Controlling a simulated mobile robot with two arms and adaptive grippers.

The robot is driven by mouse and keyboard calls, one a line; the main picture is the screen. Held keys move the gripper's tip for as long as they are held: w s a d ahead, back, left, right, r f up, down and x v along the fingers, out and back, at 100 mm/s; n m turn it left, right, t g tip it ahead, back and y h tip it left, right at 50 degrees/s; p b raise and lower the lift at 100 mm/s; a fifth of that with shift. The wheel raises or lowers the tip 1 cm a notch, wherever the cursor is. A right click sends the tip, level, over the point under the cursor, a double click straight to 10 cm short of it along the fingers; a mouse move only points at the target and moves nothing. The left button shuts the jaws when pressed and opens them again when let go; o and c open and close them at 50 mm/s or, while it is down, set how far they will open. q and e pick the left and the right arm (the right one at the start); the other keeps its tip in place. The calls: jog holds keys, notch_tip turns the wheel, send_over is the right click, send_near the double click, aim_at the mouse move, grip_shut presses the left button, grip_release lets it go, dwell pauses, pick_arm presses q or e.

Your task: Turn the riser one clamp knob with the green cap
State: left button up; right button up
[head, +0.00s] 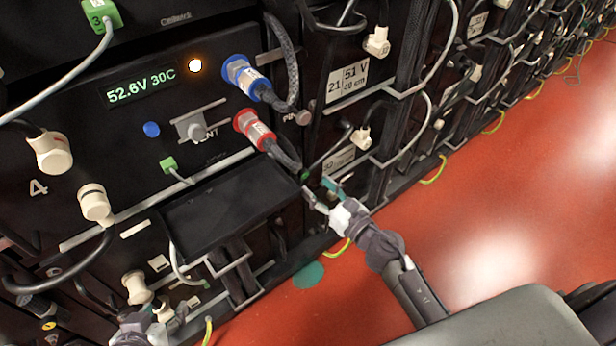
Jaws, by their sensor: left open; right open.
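A small dark green spot (304,176), which may be the green cap of the clamp knob, shows at the right end of the black shelf. Its shape is too small to make out. My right gripper (320,191) is open, its fingertips just below and right of the green spot. I see nothing between its fingers and cannot tell whether it touches the spot. My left gripper (166,307) is open at the bottom left, low in front of the rack, near a cream plug (137,288).
The black shelf (230,205) juts out left of my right gripper. Blue (240,75) and red (252,128) cable connectors, looped cables and a green connector (168,164) stick out from the rack.

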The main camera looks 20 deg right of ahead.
aim_at(305, 176)
jog(key=shift+x, duration=2.3)
jog(key=shift+c, duration=0.2)
grip_shut()
